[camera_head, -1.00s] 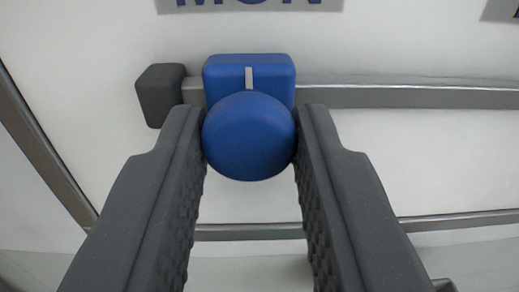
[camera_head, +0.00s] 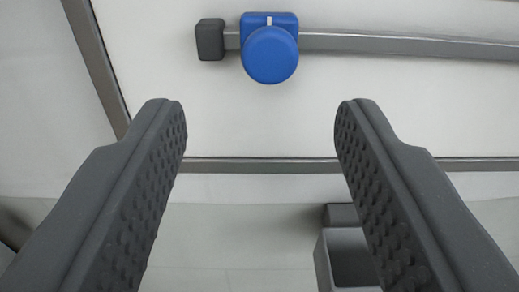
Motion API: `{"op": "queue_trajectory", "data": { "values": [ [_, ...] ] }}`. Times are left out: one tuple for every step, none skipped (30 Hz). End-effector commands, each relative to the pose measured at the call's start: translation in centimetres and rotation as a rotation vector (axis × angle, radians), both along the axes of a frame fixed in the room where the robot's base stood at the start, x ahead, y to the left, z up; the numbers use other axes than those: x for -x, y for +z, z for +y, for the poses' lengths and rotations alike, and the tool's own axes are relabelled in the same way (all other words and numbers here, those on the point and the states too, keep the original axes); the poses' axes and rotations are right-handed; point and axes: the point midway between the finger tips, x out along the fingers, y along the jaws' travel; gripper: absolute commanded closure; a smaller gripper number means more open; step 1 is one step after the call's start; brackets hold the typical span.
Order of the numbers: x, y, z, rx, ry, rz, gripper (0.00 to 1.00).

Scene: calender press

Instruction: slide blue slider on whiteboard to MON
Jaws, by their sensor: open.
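The blue slider (camera_head: 269,54) sits on a grey rail (camera_head: 400,44) near its left end. It has a round blue knob at the front and a small white mark on top. The slider stands close beside the dark end stop (camera_head: 210,40). My gripper (camera_head: 260,115) is open and empty, its fingers wide apart, below and in front of the slider. The fingers do not touch the knob. The whiteboard (camera_head: 240,120) is behind the rail. The MON label is out of view now.
The whiteboard's frame runs down the left (camera_head: 98,62) and along the bottom. A grey open tray or box (camera_head: 325,262) shows below the board, partly hidden by my right finger. The rail is clear to the right of the slider.

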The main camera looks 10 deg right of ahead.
Motion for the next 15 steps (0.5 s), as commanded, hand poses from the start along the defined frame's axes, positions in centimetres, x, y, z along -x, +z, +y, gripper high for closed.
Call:
{"op": "queue_trajectory", "data": {
  "values": [
    [0.8,0.0,0.2,0.000,0.001,0.000,0.52],
    [1.2,0.1,0.2,0.000,0.001,-0.001,0.52],
    [1.8,0.2,0.3,0.000,0.002,-0.002,0.52],
    [2.3,0.1,0.4,0.000,0.002,-0.002,0.52],
    [2.7,0.1,0.5,0.000,0.002,-0.001,0.52],
    [3.3,0.0,0.6,0.000,0.002,0.002,0.52],
    [3.7,-0.1,0.7,0.001,0.003,0.003,0.52],
    [4.1,-0.1,0.7,0.000,0.003,0.003,0.52],
    [4.7,-0.1,0.9,0.000,0.003,0.002,0.52],
    [5.1,0.0,0.9,0.000,0.003,0.001,0.52],
    [5.3,-0.1,1.0,-0.001,0.003,-0.002,0.52],
    [5.6,-0.1,1.0,-0.001,0.003,-0.003,0.52],
    [5.8,-0.2,1.1,-0.001,0.003,-0.003,0.52],
    [6.1,-0.2,1.1,0.000,0.003,-0.003,0.52],
    [6.3,-0.2,1.2,0.000,0.004,-0.002,0.52]
  ]
}}
